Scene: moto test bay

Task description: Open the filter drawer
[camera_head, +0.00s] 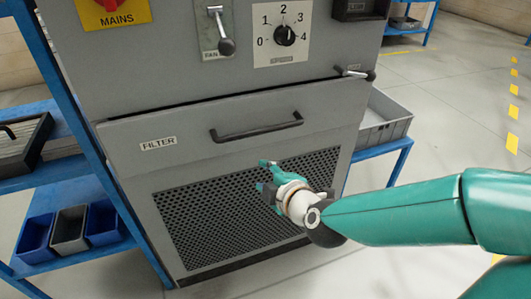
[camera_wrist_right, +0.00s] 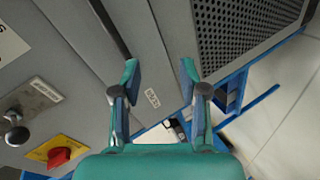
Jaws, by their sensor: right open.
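The filter drawer (camera_head: 185,125) is a wide grey front labelled FILTER in the cabinet, and it looks shut. Its black bar handle (camera_head: 257,131) runs across the drawer front, right of the label. My right gripper (camera_head: 263,175) is open and empty, below the handle and in front of the perforated panel in the head view. In the right wrist view the open fingers (camera_wrist_right: 160,78) point at the drawer front; the dark handle bar (camera_wrist_right: 110,28) runs up beside the left fingertip. I cannot tell whether they touch. My left gripper is not in view.
Above the drawer are a rotary dial (camera_head: 285,36), a fan lever (camera_head: 226,46) and a small latch handle (camera_head: 355,73). A perforated panel (camera_head: 240,205) lies below. Blue racks with bins (camera_head: 70,230) and a grey tray (camera_head: 385,120) flank the cabinet. Open floor lies right.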

